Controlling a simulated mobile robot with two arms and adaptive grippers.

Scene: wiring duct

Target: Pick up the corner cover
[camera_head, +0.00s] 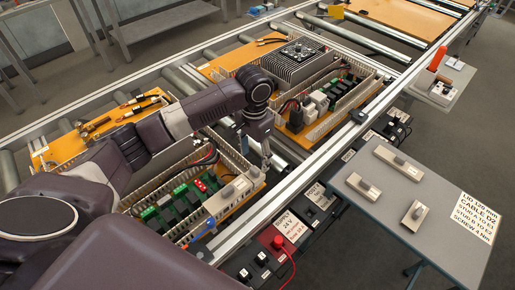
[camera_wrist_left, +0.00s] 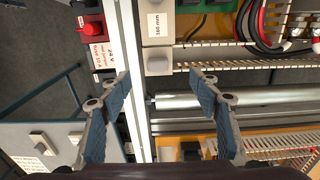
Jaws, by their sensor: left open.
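Several beige covers with grey grips lie on the grey side table: a long one (camera_head: 398,163), a short one at the left (camera_head: 363,186) and another short one at the front (camera_head: 415,212). I cannot tell for sure which is the corner cover. Another beige piece with a grip (camera_head: 240,188) sits on the near panel's duct. My left gripper (camera_head: 266,165) points down over the near panel's right edge, apart from the table covers. In the left wrist view its two fingers (camera_wrist_left: 158,80) are spread with nothing between them. My right gripper is out of view.
Wiring panels with slotted ducts (camera_head: 325,128) lie on the roller conveyor, whose metal rail (camera_head: 300,155) separates them from the side table (camera_head: 447,245). A printed sign (camera_head: 474,217) lies on the table.

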